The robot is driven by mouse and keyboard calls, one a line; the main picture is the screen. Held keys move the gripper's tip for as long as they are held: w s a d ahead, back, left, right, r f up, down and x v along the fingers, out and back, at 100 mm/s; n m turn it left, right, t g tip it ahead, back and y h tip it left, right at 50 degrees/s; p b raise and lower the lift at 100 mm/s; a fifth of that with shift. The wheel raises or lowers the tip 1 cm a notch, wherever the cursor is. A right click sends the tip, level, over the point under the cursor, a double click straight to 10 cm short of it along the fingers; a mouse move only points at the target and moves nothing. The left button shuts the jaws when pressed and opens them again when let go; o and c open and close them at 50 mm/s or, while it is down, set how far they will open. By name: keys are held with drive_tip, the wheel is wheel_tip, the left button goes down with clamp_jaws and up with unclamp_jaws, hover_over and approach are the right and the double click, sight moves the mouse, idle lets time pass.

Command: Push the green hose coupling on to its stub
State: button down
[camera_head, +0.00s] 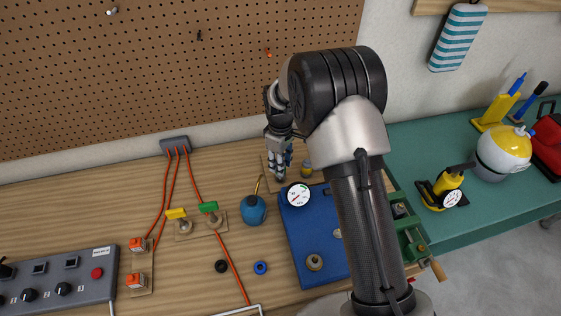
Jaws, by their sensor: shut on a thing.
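No green hose coupling can be made out at the fingers. A green piece (208,206) sits on a small board by a red line, beside a yellow piece (176,213). I cannot tell whether the green piece is the coupling. A small yellow-brown upright part (306,169) stands just right of my gripper. Whether it is the stub is unclear.
A blue bulb (253,210) with a thin spout stands left of the blue plate (297,248), which carries a white gauge (298,195). A black ring (221,266) and a blue ring (260,267) lie in front. A control box (70,283) stands left. My arm hides the plate's right part.

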drive_tip(key=shift+f+b, duration=0.7)
drive_tip(key=shift+f, duration=0.5)
drive_tip(key=c, duration=1.2)
unclamp_jaws()
drive_tip(key=shift+r, duration=0.1)
wheel_tip(320, 180, up, 12)
drive_tip(key=shift+f, duration=0.1)
